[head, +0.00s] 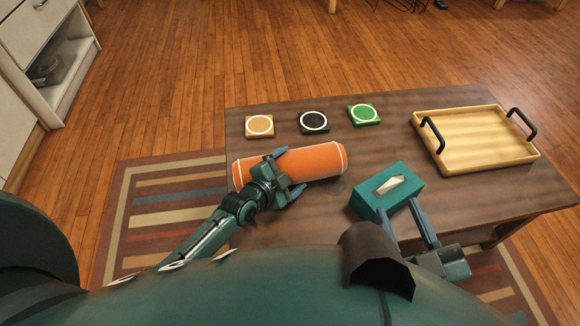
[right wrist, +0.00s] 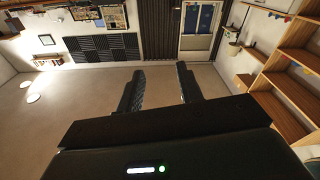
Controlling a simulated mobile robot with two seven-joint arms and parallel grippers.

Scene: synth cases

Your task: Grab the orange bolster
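The orange bolster (head: 320,161) lies on its side across the left part of the dark wooden table in the head view. My left gripper (head: 294,168) is over its middle, with its fingers spread wide, one near the far edge and one near the close edge. I cannot tell whether the fingers touch it. The gripper hides part of the bolster. My right gripper (head: 403,212) is open and empty at the table's near side, close to the teal tissue box. Its spread fingers (right wrist: 158,88) also show in the right wrist view, with nothing between them.
A wooden tray (head: 468,165) with black handles is at the right of the table (head: 385,150). A striped rug (head: 150,207) is below.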

